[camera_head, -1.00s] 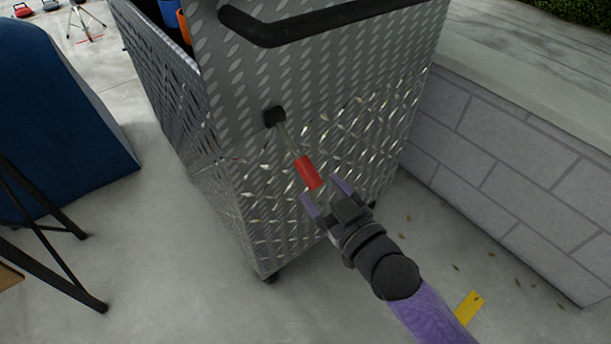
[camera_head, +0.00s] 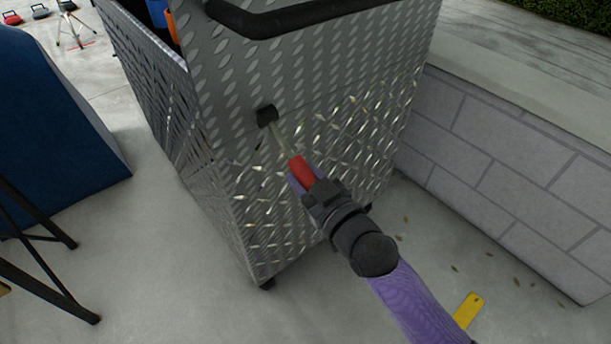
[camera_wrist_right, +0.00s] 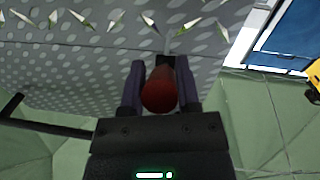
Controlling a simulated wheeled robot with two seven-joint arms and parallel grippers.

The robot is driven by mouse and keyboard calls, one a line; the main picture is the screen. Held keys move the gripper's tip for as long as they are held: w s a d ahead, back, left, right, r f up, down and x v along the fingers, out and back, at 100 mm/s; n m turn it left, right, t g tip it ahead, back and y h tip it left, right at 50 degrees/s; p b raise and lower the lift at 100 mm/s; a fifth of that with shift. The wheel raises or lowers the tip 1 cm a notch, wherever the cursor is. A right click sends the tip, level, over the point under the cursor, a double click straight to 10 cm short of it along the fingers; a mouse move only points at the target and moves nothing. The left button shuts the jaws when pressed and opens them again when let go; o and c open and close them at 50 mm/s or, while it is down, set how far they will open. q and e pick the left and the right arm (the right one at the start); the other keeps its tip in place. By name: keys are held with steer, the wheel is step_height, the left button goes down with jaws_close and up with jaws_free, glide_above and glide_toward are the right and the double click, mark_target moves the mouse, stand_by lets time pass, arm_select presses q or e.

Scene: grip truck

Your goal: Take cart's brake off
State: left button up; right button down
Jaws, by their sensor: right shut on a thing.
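The cart (camera_head: 215,120) is a box of silver diamond-plate metal with a black push bar (camera_head: 300,18) across its top edge. The brake lever has a red grip (camera_head: 301,171) on a thin metal rod (camera_head: 281,139), which comes out of a black mount (camera_head: 267,115) on the cart's near face. The lever slants down to the right. My right gripper (camera_head: 304,181) is shut on the red grip, with a purple finger on either side. In the right wrist view the red grip (camera_wrist_right: 159,92) sits between both fingers. My left gripper is out of view.
A grey block wall (camera_head: 500,160) stands close on the cart's right. A dark blue object (camera_head: 55,120) and black stand legs (camera_head: 45,265) are at the left. A yellow piece (camera_head: 467,310) lies on the floor at the lower right. Pale floor is clear in front.

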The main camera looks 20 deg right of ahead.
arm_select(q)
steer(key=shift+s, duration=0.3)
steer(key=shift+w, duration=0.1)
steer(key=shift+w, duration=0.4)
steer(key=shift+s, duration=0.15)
